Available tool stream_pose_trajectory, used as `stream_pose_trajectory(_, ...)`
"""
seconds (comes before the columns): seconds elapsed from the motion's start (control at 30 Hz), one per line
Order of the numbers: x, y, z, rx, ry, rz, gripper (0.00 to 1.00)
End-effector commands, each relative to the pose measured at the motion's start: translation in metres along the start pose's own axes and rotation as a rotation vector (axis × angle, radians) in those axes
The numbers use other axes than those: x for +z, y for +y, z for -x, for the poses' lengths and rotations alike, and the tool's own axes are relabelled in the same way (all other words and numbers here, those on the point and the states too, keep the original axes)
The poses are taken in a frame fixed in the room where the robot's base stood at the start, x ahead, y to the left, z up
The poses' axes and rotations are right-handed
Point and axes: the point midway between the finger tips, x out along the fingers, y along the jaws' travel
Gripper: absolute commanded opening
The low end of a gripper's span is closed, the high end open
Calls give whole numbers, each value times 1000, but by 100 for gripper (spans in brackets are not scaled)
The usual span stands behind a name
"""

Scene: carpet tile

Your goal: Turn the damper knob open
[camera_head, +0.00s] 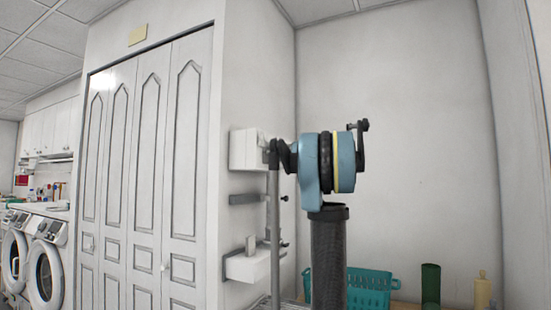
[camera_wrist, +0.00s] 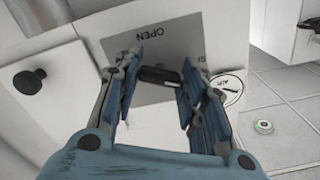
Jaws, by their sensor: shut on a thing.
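The damper knob (camera_wrist: 158,76) is a small dark bar in front of a grey plate (camera_wrist: 152,44) marked "OPEN" on a white panel in the wrist view. The lettering appears upside down there. My gripper (camera_wrist: 161,82) has its blue fingers on either side of the knob and is shut on it. The fingers hide the knob's ends and part of the plate, so its exact setting is unclear. In the head view a white box (camera_head: 246,150) is on the wall beyond my arm; the knob cannot be made out there.
A round black knob (camera_wrist: 29,82) is on the white surface at left in the wrist view. A round "AIR" label (camera_wrist: 231,87) is right of the fingers. In the head view, a white shelf (camera_head: 250,267) is below the box, and a teal basket (camera_head: 372,282) is low behind my arm.

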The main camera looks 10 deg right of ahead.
Motion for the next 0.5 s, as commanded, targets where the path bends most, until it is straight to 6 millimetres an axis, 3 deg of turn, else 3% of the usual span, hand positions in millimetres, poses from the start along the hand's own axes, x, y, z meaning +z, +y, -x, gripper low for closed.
stream_pose_trajectory(0.5,-1,2,1,4,4,-487,14)
